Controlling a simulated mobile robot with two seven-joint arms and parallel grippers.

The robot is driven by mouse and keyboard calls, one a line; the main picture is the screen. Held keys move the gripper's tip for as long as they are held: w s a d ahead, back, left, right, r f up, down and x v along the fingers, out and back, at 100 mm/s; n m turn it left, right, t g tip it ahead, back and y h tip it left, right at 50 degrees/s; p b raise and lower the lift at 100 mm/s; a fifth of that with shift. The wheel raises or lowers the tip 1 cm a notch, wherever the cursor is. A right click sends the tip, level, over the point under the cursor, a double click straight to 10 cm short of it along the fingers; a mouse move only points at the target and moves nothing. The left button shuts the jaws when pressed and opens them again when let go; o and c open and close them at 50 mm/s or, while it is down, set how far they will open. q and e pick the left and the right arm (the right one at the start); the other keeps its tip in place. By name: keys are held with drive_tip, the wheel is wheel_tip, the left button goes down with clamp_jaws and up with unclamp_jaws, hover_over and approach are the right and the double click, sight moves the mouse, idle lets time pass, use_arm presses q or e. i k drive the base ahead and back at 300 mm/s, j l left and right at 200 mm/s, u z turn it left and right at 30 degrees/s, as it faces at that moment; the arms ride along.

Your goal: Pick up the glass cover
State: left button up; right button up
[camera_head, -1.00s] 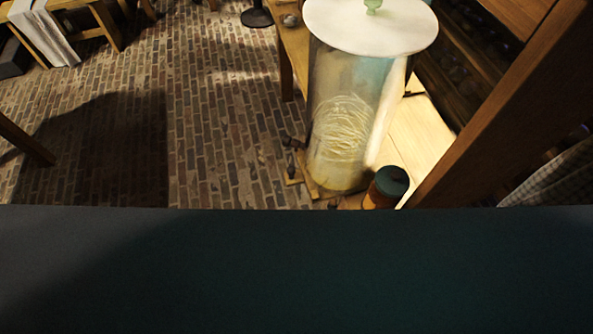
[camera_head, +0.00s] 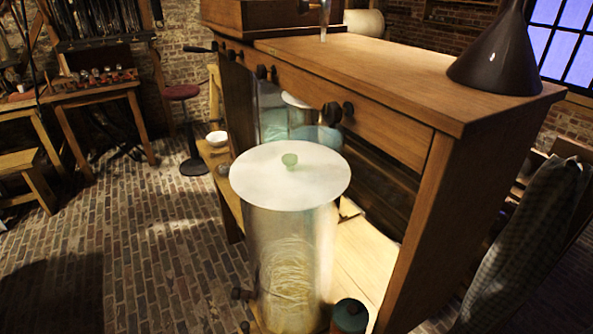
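The glass cover (camera_head: 264,183) is a pale, whitish round disc with a small green knob (camera_head: 289,160) at its centre. It lies flat on top of a tall clear glass jar (camera_head: 290,255). Pale coiled material shows inside the lower part of the jar. The jar stands on the low shelf of a wooden workbench, near its left side. Neither of my grippers shows in this view.
The wooden workbench (camera_head: 400,75) rises behind and right of the jar, with a dark funnel (camera_head: 496,55) on top. A small jar with a dark green lid (camera_head: 349,316) stands by the jar's base. Open brick floor (camera_head: 150,250) lies to the left.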

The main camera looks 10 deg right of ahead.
sight(282, 175)
drive_tip(key=k+j+u, duration=0.1)
drive_tip(key=j, duration=0.3)
drive_tip(key=k+j+u, duration=0.15)
drive_tip(key=j, duration=0.25)
drive_tip(key=k+j+u, duration=0.1)
drive_tip(key=j, duration=0.3)
